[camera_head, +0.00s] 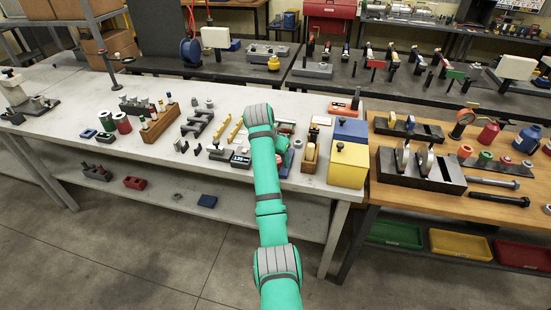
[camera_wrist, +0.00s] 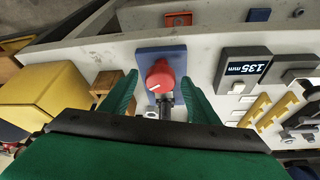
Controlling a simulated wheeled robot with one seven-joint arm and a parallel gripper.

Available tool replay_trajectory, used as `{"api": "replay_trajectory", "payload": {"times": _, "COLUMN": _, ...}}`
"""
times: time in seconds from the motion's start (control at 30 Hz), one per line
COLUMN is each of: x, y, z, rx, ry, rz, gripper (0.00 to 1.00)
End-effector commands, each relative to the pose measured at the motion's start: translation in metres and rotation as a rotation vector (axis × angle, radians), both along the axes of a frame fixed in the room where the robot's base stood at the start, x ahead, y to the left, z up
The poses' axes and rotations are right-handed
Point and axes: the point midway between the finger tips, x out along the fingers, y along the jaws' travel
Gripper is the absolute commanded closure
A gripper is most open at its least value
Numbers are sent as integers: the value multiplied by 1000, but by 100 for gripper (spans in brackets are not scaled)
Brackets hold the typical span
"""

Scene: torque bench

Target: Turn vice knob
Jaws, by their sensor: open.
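A red round knob (camera_wrist: 160,76) with a white pointer mark sits on a blue base plate (camera_wrist: 174,55) in the wrist view. A grey metal part (camera_wrist: 166,103) shows just below the knob, between my fingers. My gripper (camera_wrist: 159,80) is open, with one green finger on each side of the knob. A gap shows between the knob and each finger; I cannot tell the height of the fingertips above it. In the head view, my arm reaches over the white bench and hides most of the knob area.
A gauge reading 135 mm (camera_wrist: 244,69) stands right of the blue plate in the wrist view. A yellow box (camera_wrist: 45,92) stands at left, also seen in the head view (camera_head: 347,166). Yellow bars (camera_wrist: 256,108) lie at right. The white bench (camera_head: 215,151) holds several small items.

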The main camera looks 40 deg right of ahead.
Motion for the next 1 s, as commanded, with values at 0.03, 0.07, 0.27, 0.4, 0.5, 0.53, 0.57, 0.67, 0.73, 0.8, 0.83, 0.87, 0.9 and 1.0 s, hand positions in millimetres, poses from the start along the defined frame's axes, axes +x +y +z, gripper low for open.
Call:
{"api": "replay_trajectory", "payload": {"times": 0.03, "x": 0, "y": 1, "z": 1, "rx": 0, "ry": 0, "rz": 0, "gripper": 45}}
{"api": "replay_trajectory", "payload": {"times": 0.07, "x": 0, "y": 1, "z": 2, "rx": 0, "ry": -1, "rz": 0, "gripper": 45}}
{"api": "replay_trajectory", "payload": {"times": 0.27, "x": -3, "y": 9, "z": 24, "rx": -2, "ry": -3, "rz": 2, "gripper": 45}}
{"api": "replay_trajectory", "payload": {"times": 0.4, "x": -8, "y": 19, "z": 51, "rx": -2, "ry": -5, "rz": 2, "gripper": 45}}
{"api": "replay_trajectory", "payload": {"times": 0.5, "x": -12, "y": 26, "z": 70, "rx": -2, "ry": -3, "rz": 1, "gripper": 45}}
{"api": "replay_trajectory", "payload": {"times": 0.53, "x": -13, "y": 28, "z": 76, "rx": -1, "ry": -4, "rz": 1, "gripper": 45}}
{"api": "replay_trajectory", "payload": {"times": 0.57, "x": -13, "y": 30, "z": 80, "rx": -1, "ry": -5, "rz": 2, "gripper": 45}}
{"api": "replay_trajectory", "payload": {"times": 0.67, "x": -10, "y": 31, "z": 87, "rx": -7, "ry": -16, "rz": 2, "gripper": 45}}
{"api": "replay_trajectory", "payload": {"times": 0.73, "x": -9, "y": 31, "z": 92, "rx": -9, "ry": -20, "rz": 3, "gripper": 45}}
{"api": "replay_trajectory", "payload": {"times": 0.8, "x": -9, "y": 31, "z": 96, "rx": -11, "ry": -22, "rz": 3, "gripper": 45}}
{"api": "replay_trajectory", "payload": {"times": 0.83, "x": -10, "y": 31, "z": 97, "rx": -11, "ry": -23, "rz": 1, "gripper": 45}}
{"api": "replay_trajectory", "payload": {"times": 0.87, "x": -10, "y": 32, "z": 98, "rx": -13, "ry": -22, "rz": 2, "gripper": 45}}
{"api": "replay_trajectory", "payload": {"times": 0.9, "x": -10, "y": 32, "z": 99, "rx": -11, "ry": -23, "rz": 1, "gripper": 45}}
{"api": "replay_trajectory", "payload": {"times": 1.0, "x": -12, "y": 33, "z": 102, "rx": -10, "ry": -20, "rz": 0, "gripper": 45}}
